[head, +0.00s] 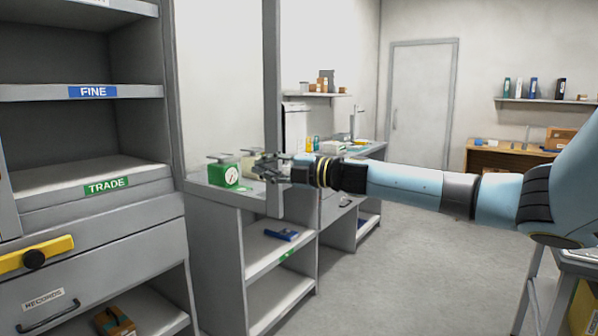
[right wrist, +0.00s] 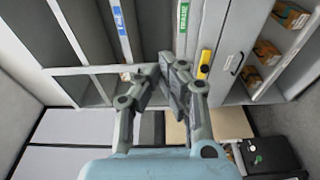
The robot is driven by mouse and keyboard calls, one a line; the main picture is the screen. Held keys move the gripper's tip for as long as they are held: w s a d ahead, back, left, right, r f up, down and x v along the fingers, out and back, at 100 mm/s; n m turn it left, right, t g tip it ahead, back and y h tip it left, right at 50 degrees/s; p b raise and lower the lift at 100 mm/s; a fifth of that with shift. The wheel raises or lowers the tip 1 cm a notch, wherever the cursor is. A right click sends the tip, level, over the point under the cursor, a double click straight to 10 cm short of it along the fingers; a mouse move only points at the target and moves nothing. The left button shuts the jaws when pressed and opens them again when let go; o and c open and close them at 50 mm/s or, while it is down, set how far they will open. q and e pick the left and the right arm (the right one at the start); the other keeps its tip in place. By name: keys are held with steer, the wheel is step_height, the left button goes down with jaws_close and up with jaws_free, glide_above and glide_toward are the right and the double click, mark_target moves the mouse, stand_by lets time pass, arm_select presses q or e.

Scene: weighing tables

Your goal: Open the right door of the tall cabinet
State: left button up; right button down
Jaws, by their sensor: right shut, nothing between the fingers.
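The tall cabinet (head: 150,60) stands at the left of the head view, with its shelves exposed. Its right door (head: 272,80) appears as a grey frame swung outward, and the wall and bench show through it. My right gripper (head: 268,170) is at the lower part of the door's outer upright, shut and empty. Whether it touches the upright is unclear. In the right wrist view, the fingers of my right gripper (right wrist: 168,78) are close together, in front of the cabinet shelves and beside the grey frame (right wrist: 85,71). My left gripper is out of view.
A yellow bar (head: 40,253) with a black knob crosses the cabinet's lower left, above the records drawer (head: 100,275). A green scale (head: 224,176) stands on the bench behind the door. Open floor (head: 400,270) lies to the right.

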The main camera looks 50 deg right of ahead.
arm_select(q)
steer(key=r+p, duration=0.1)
steer(key=p, duration=0.1)
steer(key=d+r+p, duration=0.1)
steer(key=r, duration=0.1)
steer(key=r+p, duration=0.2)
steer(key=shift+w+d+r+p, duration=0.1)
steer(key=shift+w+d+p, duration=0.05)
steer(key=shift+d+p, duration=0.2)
arm_select(e)
steer(key=d+v, duration=0.1)
steer(key=v, duration=0.7)
steer(key=shift+d+r, duration=0.1)
